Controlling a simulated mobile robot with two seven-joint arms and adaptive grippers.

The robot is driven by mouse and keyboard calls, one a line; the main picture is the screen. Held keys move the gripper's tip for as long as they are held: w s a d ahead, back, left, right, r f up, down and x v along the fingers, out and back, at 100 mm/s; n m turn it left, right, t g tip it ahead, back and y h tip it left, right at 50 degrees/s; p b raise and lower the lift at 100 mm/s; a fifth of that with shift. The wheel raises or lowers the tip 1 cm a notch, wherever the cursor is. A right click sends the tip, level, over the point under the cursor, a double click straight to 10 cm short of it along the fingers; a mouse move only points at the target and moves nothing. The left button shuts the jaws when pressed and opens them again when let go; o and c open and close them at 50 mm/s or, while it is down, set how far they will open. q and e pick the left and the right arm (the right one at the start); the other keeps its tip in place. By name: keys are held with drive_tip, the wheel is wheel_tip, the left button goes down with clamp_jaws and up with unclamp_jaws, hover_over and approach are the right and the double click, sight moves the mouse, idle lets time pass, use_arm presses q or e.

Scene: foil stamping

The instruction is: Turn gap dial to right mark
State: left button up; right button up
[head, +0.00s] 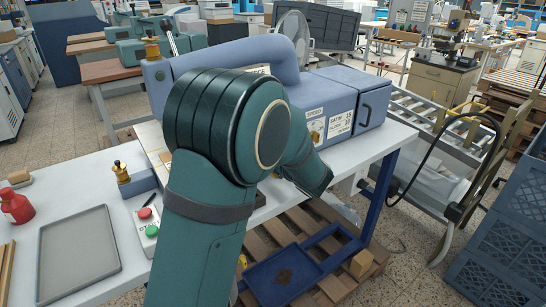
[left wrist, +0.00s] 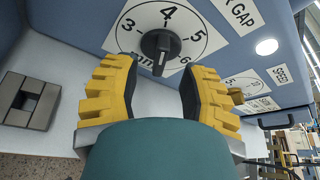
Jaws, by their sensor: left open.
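I see no clear contact. In the head view my arm hides this dial and the gripper. My right gripper is not in view.
The blue machine (head: 343,95) stands on a white table (head: 390,140). Its speed dial (left wrist: 238,86) is right of the gap dial. A control box (head: 149,225), red bottle (head: 15,205) and grey tray (head: 78,250) are left of my arm.

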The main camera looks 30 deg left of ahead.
use_arm(q)
drive_tip(key=v, duration=0.9)
drive_tip(key=shift+a, duration=0.1)
drive_tip(key=s+f+g+h, duration=0.1)
drive_tip(key=f, duration=0.2)
drive_tip(key=s+d+f+g+h, duration=0.1)
drive_tip(key=f, duration=0.3)
drive_tip(key=s+f+n+g+h, duration=0.1)
drive_tip(key=f, duration=0.3)
drive_tip(key=shift+s+d, duration=0.3)
drive_tip(key=s+d+f+n+g+h, duration=0.1)
drive_tip(key=s+d+f+n+h, duration=0.3)
drive_tip(key=f, duration=0.4)
drive_tip(key=s+d+f+n+g+h, duration=0.1)
drive_tip(key=s+d+f+n+h, duration=0.3)
drive_tip(key=s+d+f+n, duration=0.2)
drive_tip(key=s+d+f+n+g+h, duration=0.1)
drive_tip(key=s+d+f+n+h, duration=0.3)
drive_tip(key=f+n, duration=0.5)
drive_tip(key=s+d+f, duration=0.1)
drive_tip(key=d, duration=0.1)
drive_tip(key=shift+s+d+h, duration=0.35)
drive_tip(key=shift+s+h, duration=0.05)
drive_tip(key=shift+a+f, duration=0.1)
drive_tip(key=shift+f, duration=0.05)
